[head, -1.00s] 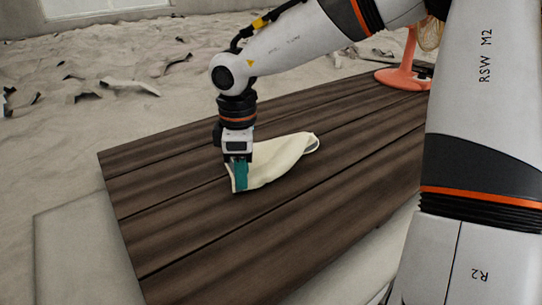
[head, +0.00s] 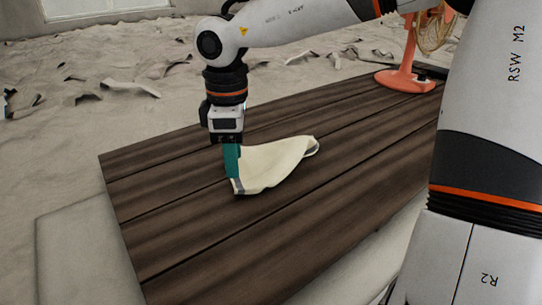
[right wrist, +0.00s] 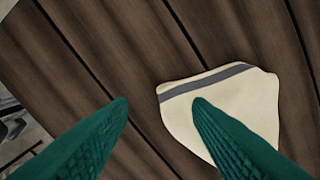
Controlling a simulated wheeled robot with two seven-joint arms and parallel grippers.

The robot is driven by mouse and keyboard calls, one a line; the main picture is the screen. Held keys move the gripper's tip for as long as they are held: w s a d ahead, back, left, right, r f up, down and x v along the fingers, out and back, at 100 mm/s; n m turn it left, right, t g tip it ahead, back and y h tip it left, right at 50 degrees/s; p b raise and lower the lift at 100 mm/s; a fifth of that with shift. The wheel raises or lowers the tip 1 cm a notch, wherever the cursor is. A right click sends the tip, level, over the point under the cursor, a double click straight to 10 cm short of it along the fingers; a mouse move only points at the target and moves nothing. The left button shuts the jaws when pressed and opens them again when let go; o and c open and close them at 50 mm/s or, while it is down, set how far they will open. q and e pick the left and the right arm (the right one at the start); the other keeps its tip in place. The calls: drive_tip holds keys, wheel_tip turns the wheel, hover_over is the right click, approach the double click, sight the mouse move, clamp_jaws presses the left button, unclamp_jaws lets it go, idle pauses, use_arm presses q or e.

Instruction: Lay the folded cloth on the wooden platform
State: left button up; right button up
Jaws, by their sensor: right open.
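The cream cloth (head: 274,164) with a grey stripe near one edge lies folded on the dark wooden platform (head: 180,230). It also shows in the right wrist view (right wrist: 225,95), lying on the planks. My right gripper (head: 232,178) points down at the cloth's left end. In the right wrist view its green fingers (right wrist: 160,103) are spread apart with nothing gripped between them. One fingertip overlaps the cloth in that view and the other is over bare wood. Whether a fingertip touches the cloth I cannot tell. My left gripper is not in view.
An orange stand (head: 404,78) with a fan-like wire part is at the platform's far right end. Pale ground with scattered scraps (head: 130,88) lies behind. The platform's left and front parts are bare.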

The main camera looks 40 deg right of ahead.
drive_tip(key=r, duration=0.1)
drive_tip(key=a+r, duration=0.1)
drive_tip(key=s+r+p, duration=0.1)
drive_tip(key=r, duration=0.1)
drive_tip(key=shift+a+r, duration=0.1)
drive_tip(key=shift+a, duration=0.25)
drive_tip(key=shift+w+d, duration=0.15)
drive_tip(key=shift+d, duration=0.05)
drive_tip(key=c, duration=0.5)
drive_tip(key=shift+w+d, duration=0.1)
drive_tip(key=shift+d, duration=0.25)
drive_tip(key=c, duration=0.3)
drive_tip(key=w+d+f, duration=0.1)
drive_tip(key=d, duration=0.6)
drive_tip(key=w+d+f, duration=0.1)
drive_tip(key=d, duration=0.7)
drive_tip(key=w+d+f, duration=0.1)
drive_tip(key=d+f, duration=0.1)
drive_tip(key=d, duration=0.5)
drive_tip(key=shift+d, duration=0.35)
clamp_jaws()
drive_tip(key=shift+a+f, duration=0.15)
drive_tip(key=shift+f, duration=0.5)
drive_tip(key=shift+a+f, duration=0.1)
drive_tip(key=shift+f, duration=0.55)
